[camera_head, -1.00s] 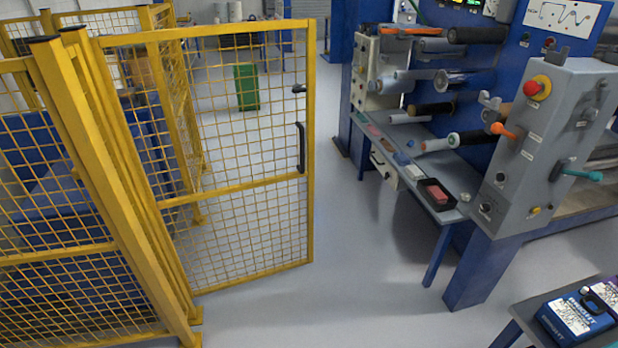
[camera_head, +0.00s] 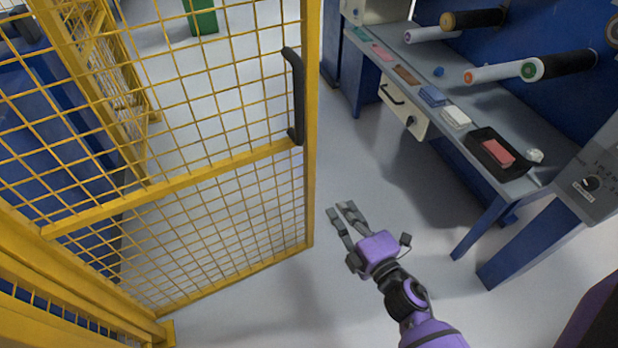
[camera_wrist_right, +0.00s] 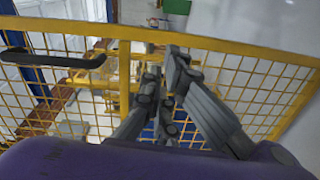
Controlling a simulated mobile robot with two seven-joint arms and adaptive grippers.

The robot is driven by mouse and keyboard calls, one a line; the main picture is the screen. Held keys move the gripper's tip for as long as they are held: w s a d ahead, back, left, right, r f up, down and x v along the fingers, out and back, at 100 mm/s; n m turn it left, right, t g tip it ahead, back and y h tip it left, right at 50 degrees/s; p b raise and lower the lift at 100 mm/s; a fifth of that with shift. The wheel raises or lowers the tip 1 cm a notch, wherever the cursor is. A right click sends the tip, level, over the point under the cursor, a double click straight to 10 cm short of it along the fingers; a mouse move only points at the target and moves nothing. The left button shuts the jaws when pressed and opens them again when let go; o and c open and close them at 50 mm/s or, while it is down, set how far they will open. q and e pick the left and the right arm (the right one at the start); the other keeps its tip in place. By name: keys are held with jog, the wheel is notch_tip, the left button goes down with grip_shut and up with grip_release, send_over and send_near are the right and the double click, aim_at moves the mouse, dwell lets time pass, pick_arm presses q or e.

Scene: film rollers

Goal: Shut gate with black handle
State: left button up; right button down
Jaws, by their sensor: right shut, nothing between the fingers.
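The yellow mesh gate (camera_head: 222,176) stands swung open at the left of the head view, its free edge towards the middle. The black handle (camera_head: 296,95) is upright on that free edge. It also shows in the right wrist view (camera_wrist_right: 53,59) at the upper left, on the yellow frame (camera_wrist_right: 220,45). My right gripper (camera_head: 341,209) is to the right of the gate's free edge, lower than the handle in the picture and apart from it. Its fingers (camera_wrist_right: 166,72) are shut and empty. My left gripper is not in view.
A grey bench (camera_head: 465,88) with a black tray (camera_head: 490,166), coloured blocks and blue legs stands on the right, under several rollers. Yellow fence posts (camera_head: 75,285) are at the lower left. Grey floor (camera_head: 365,150) lies clear between gate and bench.

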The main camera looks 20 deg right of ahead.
jog(key=w+n, duration=0.1)
jog(key=w, duration=0.2)
send_near(307, 158)
jog(key=shift+y, duration=0.4)
jog(key=w, duration=0.3)
jog(key=w+a, duration=0.1)
jog(key=w, duration=0.1)
jog(key=shift+w+f, duration=0.2)
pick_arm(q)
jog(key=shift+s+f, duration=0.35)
pick_arm(e)
jog(key=shift+w, duration=0.7)
jog(key=shift+w, duration=0.1)
